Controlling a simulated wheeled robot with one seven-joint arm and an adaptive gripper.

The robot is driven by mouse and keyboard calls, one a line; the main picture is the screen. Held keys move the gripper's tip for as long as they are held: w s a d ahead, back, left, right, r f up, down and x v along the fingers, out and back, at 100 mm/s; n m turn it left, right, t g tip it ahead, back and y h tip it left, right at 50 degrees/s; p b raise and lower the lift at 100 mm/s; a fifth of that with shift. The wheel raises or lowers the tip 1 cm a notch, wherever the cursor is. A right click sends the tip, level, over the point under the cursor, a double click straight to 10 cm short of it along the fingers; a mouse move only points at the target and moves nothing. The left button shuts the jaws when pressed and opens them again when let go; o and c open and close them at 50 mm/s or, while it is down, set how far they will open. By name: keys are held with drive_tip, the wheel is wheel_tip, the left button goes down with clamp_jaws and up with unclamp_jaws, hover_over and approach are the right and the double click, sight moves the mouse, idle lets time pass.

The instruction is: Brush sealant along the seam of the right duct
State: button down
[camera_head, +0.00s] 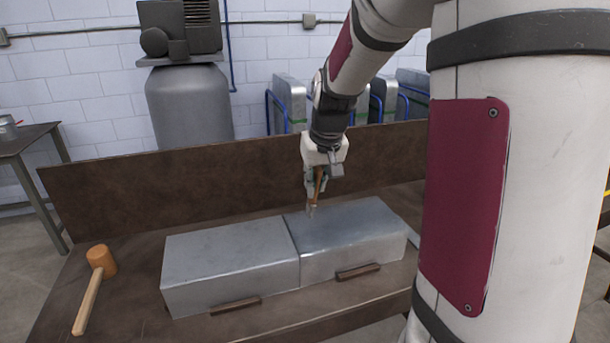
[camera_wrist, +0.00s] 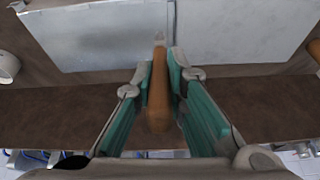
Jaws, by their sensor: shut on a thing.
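Two grey metal ducts lie end to end on the brown bench, the left duct (camera_head: 225,262) and the right duct (camera_head: 350,232). A dark seam line runs between them. My gripper (camera_head: 315,182) is shut on the wooden handle of a brush (camera_head: 317,190). The brush points down, with its pale tip over the back of the right duct near the joint; I cannot tell if it touches. In the wrist view my gripper (camera_wrist: 160,75) has its fingers on both sides of the brush handle (camera_wrist: 158,95). The tip lies near the gap between the ducts.
A wooden mallet (camera_head: 93,280) lies on the bench (camera_head: 130,300) at the left. Small wooden strips (camera_head: 236,306) sit along the ducts' front edges. A raised brown backboard (camera_head: 150,185) stands behind the ducts. A grey tank (camera_head: 190,105) stands beyond it.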

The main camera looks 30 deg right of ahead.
sight(313, 211)
drive_tip(key=shift+w+f, duration=0.1)
drive_tip(key=shift+w+f+b, duration=0.1)
drive_tip(key=shift+f+b, duration=1.25)
drive_tip(key=shift+f, duration=1.05)
drive_tip(key=shift+s, duration=0.2)
